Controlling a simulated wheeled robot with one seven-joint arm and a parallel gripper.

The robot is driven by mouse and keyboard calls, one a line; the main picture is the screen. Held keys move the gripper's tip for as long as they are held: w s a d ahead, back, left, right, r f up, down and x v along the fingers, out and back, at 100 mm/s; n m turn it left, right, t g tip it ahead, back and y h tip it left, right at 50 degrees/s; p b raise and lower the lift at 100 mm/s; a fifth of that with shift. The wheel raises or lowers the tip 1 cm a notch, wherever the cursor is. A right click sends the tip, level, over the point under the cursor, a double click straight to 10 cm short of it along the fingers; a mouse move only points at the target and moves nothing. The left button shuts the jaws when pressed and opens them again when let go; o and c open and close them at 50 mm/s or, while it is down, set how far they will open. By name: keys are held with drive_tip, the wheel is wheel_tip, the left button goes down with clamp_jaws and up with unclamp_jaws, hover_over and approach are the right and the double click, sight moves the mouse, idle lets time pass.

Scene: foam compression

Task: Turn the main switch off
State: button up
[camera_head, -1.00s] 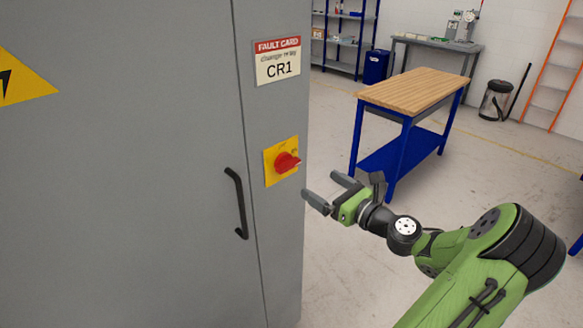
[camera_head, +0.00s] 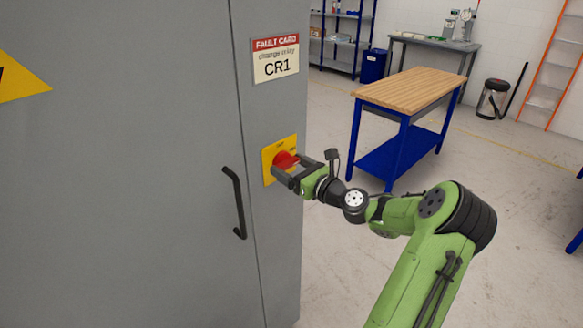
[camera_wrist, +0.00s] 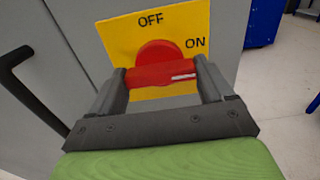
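The main switch is a red rotary knob (camera_head: 284,159) on a yellow plate (camera_head: 267,168) on the grey cabinet. In the wrist view the red handle (camera_wrist: 155,75) lies roughly level, its white-marked end to the right, on the side of the ON label (camera_wrist: 195,42). The OFF label (camera_wrist: 151,19) is above the knob. My gripper (camera_head: 289,166) is at the switch, its fingers apart, one at each end of the handle. The left finger looks very close to the handle; I cannot tell if either touches. Part of the knob is hidden by the fingers in the head view.
The grey cabinet (camera_head: 130,200) has a black door handle (camera_head: 236,203) left of the switch and a CR1 fault card (camera_head: 276,60) above it. A wood-topped blue workbench (camera_head: 410,90) stands behind my arm.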

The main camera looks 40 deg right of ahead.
drive_tip(key=c, duration=0.3)
drive_tip(key=shift+c, duration=0.2)
drive_tip(key=n, duration=0.3)
drive_tip(key=shift+n, duration=0.4)
drive_tip(key=n, duration=0.4)
drive_tip(key=shift+f+b, duration=0.1)
drive_tip(key=shift+b, duration=0.3)
drive_tip(key=n+b, duration=0.3)
drive_tip(key=n, duration=0.3)
drive_tip(key=shift+f+n+b, duration=0.1)
drive_tip(key=shift+n+b, duration=1.4)
drive_tip(key=shift+n, duration=0.5)
